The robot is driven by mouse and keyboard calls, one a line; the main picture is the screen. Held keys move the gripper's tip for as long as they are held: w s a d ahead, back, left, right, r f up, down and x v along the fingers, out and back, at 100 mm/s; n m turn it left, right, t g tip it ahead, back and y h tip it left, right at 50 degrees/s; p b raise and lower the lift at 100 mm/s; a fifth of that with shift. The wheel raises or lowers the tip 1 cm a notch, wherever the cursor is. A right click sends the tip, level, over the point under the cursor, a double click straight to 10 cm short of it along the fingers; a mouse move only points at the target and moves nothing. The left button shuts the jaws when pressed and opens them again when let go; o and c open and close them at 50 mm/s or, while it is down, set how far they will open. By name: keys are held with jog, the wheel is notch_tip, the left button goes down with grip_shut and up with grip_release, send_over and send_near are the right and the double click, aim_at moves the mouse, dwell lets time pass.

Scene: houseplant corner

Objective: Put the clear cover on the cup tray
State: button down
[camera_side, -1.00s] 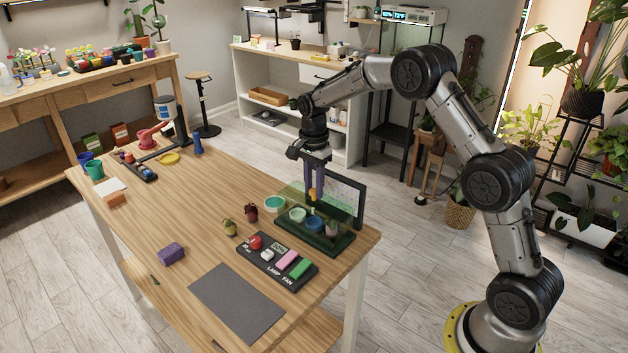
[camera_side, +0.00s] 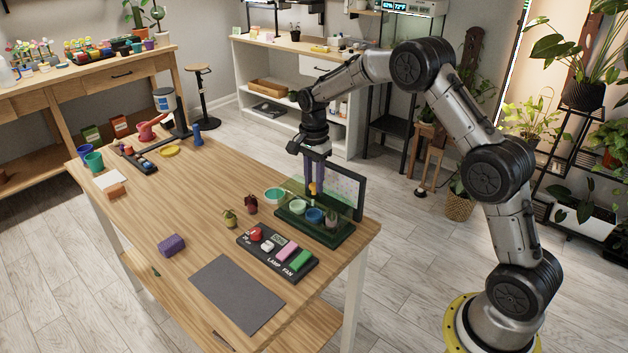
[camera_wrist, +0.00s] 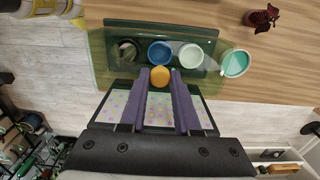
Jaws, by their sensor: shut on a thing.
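My gripper (camera_side: 312,188) is shut on the orange knob of the clear cover (camera_side: 292,187), a see-through greenish box. The cover is over the dark green cup tray (camera_side: 325,241); whether it touches the tray is hard to tell. The tray holds a pale green cup (camera_side: 297,207), a blue cup (camera_side: 314,215) and a cup with a small plant (camera_side: 332,225). In the wrist view my purple fingers (camera_wrist: 160,78) flank the knob, and the tray (camera_wrist: 160,30) shows through and beyond the cover (camera_wrist: 98,72). A teal cup (camera_side: 274,194) stands beside the tray.
A black-framed dotted panel (camera_side: 345,187) stands upright close behind the tray. A switch panel (camera_side: 277,253) lies in front, with two small plant figures (camera_side: 250,205) to the left. A grey mat (camera_side: 236,293) and purple block (camera_side: 172,245) are nearer. The middle table is clear.

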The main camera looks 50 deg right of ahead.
jog(key=shift+c, duration=0.3)
grip_release()
dwell(0.4)
jog(key=shift+r, duration=3.5)
